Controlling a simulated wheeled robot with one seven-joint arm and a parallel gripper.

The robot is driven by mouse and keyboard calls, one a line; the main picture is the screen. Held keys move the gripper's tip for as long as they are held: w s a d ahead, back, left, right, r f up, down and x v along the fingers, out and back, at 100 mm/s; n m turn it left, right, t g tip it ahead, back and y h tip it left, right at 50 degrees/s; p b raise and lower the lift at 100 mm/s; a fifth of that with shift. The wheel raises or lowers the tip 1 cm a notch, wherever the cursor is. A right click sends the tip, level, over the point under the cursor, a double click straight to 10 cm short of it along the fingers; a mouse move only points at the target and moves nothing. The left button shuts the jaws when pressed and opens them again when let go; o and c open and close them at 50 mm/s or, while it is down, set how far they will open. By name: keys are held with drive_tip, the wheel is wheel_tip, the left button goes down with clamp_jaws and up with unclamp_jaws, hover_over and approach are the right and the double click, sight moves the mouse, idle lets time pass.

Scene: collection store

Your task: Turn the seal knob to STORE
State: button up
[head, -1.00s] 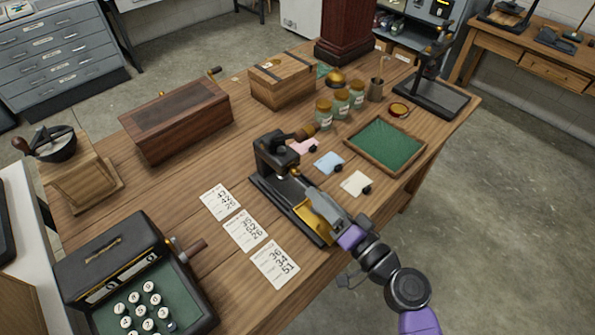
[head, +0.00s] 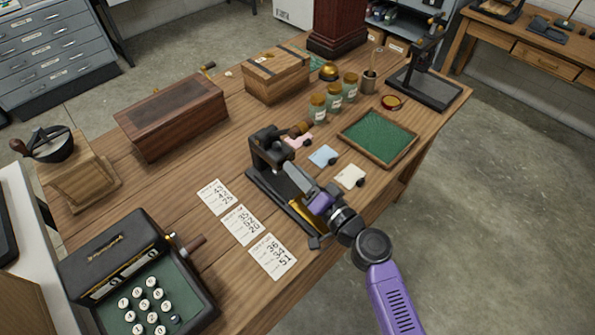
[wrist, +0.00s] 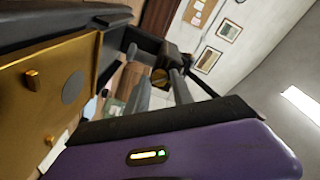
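No knob marked STORE can be read in either view. A black press (head: 268,150) with a wooden-ended handle (head: 299,129) stands mid-table. Its long base carries a brass plate (head: 305,217), partly hidden by my arm. In the wrist view the brass plate (wrist: 30,115) fills the left side, with small brass pegs and a grey disc (wrist: 73,87). My gripper (head: 296,172) is low over the base, close to the press's upright. In the wrist view my gripper (wrist: 155,65) shows two grey fingers apart, with a round brown end (wrist: 160,78) beyond them. No grip on anything shows.
Number cards (head: 240,226) lie left of the press, and a keypad box (head: 140,280) stands front left. Coloured cards (head: 323,156), a green tray (head: 378,137) and jars (head: 333,96) are to the right and behind. Open floor lies at right.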

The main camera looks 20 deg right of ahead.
clamp_jaws()
drive_tip(key=shift+m, duration=0.4)
drive_tip(key=m+p, duration=0.1)
drive_tip(key=m, duration=0.2)
drive_tip(key=shift+d+r+m+g+p, duration=0.1)
drive_tip(key=shift+m+g+p, duration=0.2)
drive_tip(key=shift+p, duration=0.1)
drive_tip(key=shift+m+g+p, duration=0.3)
drive_tip(key=shift+m+p, duration=0.5)
drive_tip(key=shift+m, duration=1.2)
drive_tip(key=shift+o, duration=2.4)
unclamp_jaws()
